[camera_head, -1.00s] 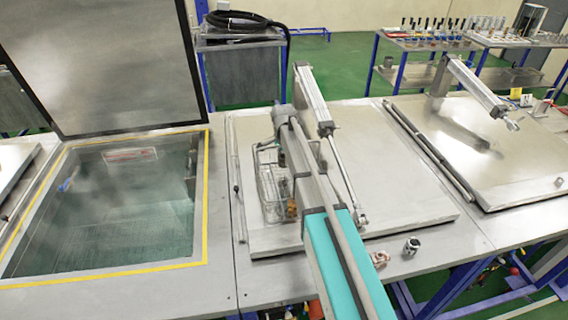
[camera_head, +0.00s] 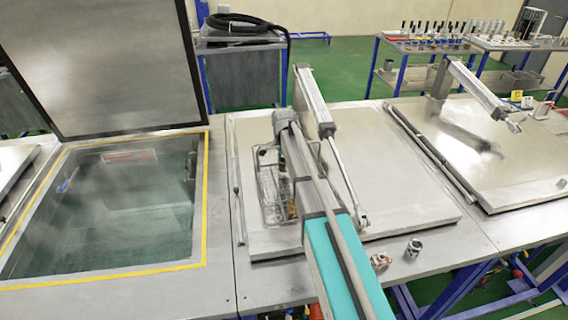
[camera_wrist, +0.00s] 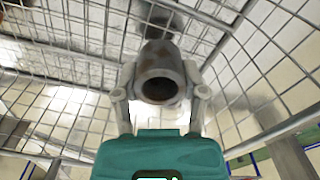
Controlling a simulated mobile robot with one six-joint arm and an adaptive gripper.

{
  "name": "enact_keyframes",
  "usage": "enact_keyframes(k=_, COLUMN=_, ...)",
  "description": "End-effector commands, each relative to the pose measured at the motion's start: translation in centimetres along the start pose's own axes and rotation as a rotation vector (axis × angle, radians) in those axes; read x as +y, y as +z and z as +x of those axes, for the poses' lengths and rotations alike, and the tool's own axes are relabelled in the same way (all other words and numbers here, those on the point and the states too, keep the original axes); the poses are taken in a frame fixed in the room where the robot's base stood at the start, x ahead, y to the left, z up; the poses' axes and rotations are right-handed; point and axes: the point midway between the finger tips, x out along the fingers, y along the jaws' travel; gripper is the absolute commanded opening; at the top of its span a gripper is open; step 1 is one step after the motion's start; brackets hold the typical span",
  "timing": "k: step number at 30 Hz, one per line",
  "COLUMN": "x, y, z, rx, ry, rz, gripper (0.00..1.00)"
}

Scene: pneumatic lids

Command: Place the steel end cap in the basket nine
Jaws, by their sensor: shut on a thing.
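A wire basket (camera_head: 268,203) stands on the closed lid left of my arm; no number is legible on it. In the wrist view its mesh walls (camera_wrist: 70,35) surround my gripper (camera_wrist: 160,88). My gripper is shut on a grey, hollow, round metal part, which I take for the steel end cap (camera_wrist: 160,57). Its open end faces the wrist camera, with one finger on each side. I cannot tell if it touches the basket floor. In the head view my arm hides the gripper's tips and the held part.
A silvery fitting (camera_head: 413,247) and a coppery fitting (camera_head: 379,261) lie on the bench front, right of my arm. A pneumatic cylinder (camera_head: 318,105) slants over the closed lid (camera_head: 400,180). An open tank (camera_head: 100,220) lies to the left.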

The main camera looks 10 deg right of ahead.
Motion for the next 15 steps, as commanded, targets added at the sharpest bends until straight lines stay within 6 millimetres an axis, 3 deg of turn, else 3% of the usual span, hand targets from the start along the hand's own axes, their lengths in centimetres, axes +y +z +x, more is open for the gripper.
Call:
enact_keyframes(k=3, x=0.01, y=-0.02, z=0.02, rx=0.000, ry=0.000, rz=0.000, gripper=0.00)
enact_keyframes(k=4, x=0.01, y=-0.02, z=0.03, rx=0.000, ry=0.000, rz=0.000, gripper=0.57)
enact_keyframes(k=9, x=0.01, y=-0.03, z=0.02, rx=0.000, ry=0.000, rz=0.000, gripper=0.88)
enact_keyframes(k=15, x=0.01, y=-0.04, z=0.02, rx=0.000, ry=0.000, rz=0.000, gripper=0.89)
